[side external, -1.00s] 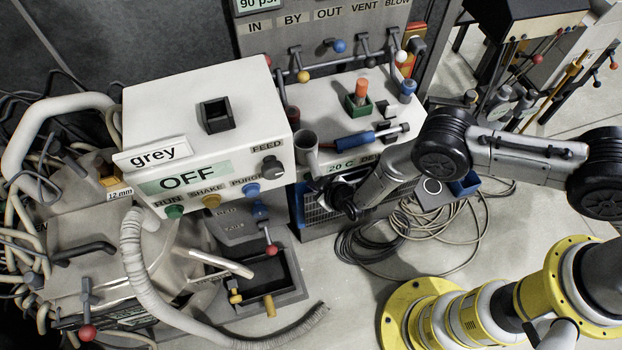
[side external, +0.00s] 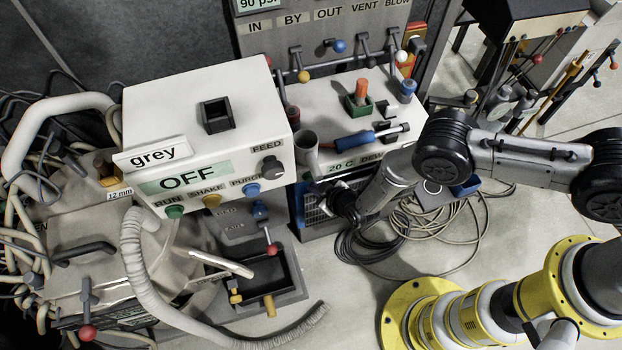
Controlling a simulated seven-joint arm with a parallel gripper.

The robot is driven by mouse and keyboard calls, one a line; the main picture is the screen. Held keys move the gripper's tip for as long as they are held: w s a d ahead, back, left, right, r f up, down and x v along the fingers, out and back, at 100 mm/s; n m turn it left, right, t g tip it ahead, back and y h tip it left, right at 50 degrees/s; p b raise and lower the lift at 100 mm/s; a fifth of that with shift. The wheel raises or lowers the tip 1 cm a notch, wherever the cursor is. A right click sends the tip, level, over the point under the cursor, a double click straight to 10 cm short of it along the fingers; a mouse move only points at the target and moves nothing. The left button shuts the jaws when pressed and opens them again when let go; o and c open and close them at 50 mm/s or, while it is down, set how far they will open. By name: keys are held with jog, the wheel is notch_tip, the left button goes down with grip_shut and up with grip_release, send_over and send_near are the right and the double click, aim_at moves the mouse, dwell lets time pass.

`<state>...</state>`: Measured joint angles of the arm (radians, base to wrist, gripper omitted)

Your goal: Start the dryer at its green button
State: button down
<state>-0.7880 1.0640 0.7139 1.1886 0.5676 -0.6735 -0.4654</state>
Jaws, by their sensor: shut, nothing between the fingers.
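A lower unit with a pale display reading "20 C" and a "DEW" label (side external: 342,167) stands at the centre. My arm hides part of its front, and I see no green button there. My gripper (side external: 338,207) is shut and empty, close in front of that unit's dark grille (side external: 314,208); contact cannot be told. A round green button (side external: 174,211) sits under "RUN" on the white box (side external: 150,120) to the left, whose display reads "OFF". My gripper is well to the right of this button. No label names the dryer.
Yellow and blue buttons (side external: 252,190) and a dark knob (side external: 272,167) share the white box's front. A ribbed hose (side external: 140,260) hangs below the green button. A red-tipped lever (side external: 271,248) rises between box and gripper. Coiled cables (side external: 450,240) lie on the floor.

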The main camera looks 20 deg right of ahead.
jog(key=shift+s, duration=2.55)
jog(key=w+d+r+m+g, duration=0.1)
jog(key=w+d+r, duration=0.25)
jog(key=r, duration=0.65)
jog(key=w+d+r+m, duration=0.2)
jog(key=d+r, duration=0.2)
jog(key=r, duration=0.5)
jog(key=w+d+r+m+g, duration=0.15)
jog(key=d+r, duration=0.25)
jog(key=r, duration=0.6)
jog(key=s+d+r, duration=0.7)
jog(key=d+r, duration=0.3)
jog(key=r, duration=0.4)
jog(key=s+d+r+m+h, duration=0.1)
jog(key=s+d+r, duration=0.1)
jog(key=s+d, duration=0.4)
jog(key=s+d+r+m+h, duration=0.2)
jog(key=s+d, duration=0.5)
jog(key=s, duration=1)
jog(key=shift+s+r+g, duration=0.15)
jog(key=shift+r+g, duration=0.25)
jog(key=shift+g, duration=0.05)
